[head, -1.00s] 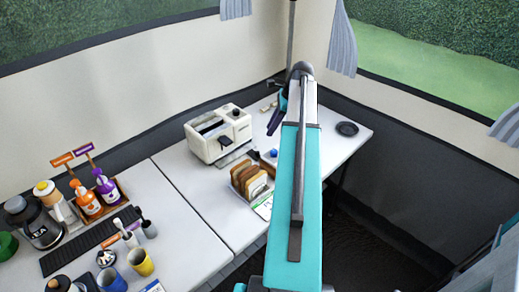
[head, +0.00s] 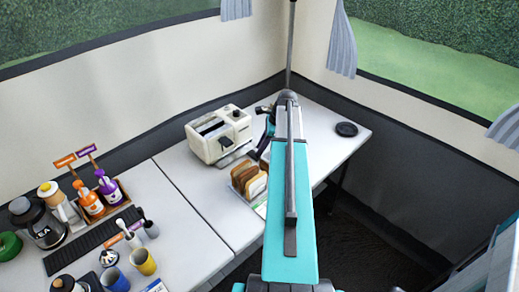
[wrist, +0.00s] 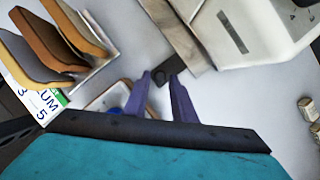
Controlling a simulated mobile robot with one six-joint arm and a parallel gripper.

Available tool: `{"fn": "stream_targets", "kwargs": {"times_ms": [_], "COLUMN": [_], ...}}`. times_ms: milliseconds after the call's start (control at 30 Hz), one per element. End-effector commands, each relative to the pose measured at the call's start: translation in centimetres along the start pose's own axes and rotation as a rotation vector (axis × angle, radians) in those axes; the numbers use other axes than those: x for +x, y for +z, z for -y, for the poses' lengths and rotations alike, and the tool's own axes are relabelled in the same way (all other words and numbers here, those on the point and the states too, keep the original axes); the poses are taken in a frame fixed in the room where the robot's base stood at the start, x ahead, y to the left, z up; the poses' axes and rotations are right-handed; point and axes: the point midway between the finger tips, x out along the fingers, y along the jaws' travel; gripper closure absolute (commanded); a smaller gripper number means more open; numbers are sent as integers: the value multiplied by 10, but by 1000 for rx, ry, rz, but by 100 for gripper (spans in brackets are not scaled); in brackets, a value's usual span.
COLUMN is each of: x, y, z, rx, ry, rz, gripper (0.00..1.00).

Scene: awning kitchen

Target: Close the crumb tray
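The white toaster (head: 219,135) stands on the far table. Its grey crumb tray (head: 238,154) sticks out from the base on the near side. In the wrist view the tray (wrist: 176,30) is a metal strip beside the toaster's body (wrist: 255,30). A dark tab (wrist: 160,76) shows at the tray's near end. My gripper (wrist: 160,78) is open, its two purple fingers apart with the tab between their tips. I cannot tell whether either finger touches it. In the head view my gripper (head: 257,150) is partly hidden by my arm, right of the tray.
A rack of toast slices (head: 249,180) stands close to the tray; it also shows in the wrist view (wrist: 50,45). A blue-topped item (wrist: 115,112) lies partly hidden beside my fingers. A black disc (head: 346,129) lies at the right. Bottles and cups crowd the left table.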

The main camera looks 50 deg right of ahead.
Motion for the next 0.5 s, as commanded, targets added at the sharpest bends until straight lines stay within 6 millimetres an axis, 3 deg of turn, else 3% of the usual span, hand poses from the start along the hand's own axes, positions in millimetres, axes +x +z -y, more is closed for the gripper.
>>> {"fn": "stream_targets", "kwargs": {"times_ms": [200, 500], "x": [14, 17], "y": [0, 0], "z": [0, 0], "rx": [0, 0], "ry": [0, -1], "rz": [0, 0], "gripper": [76, 76]}}
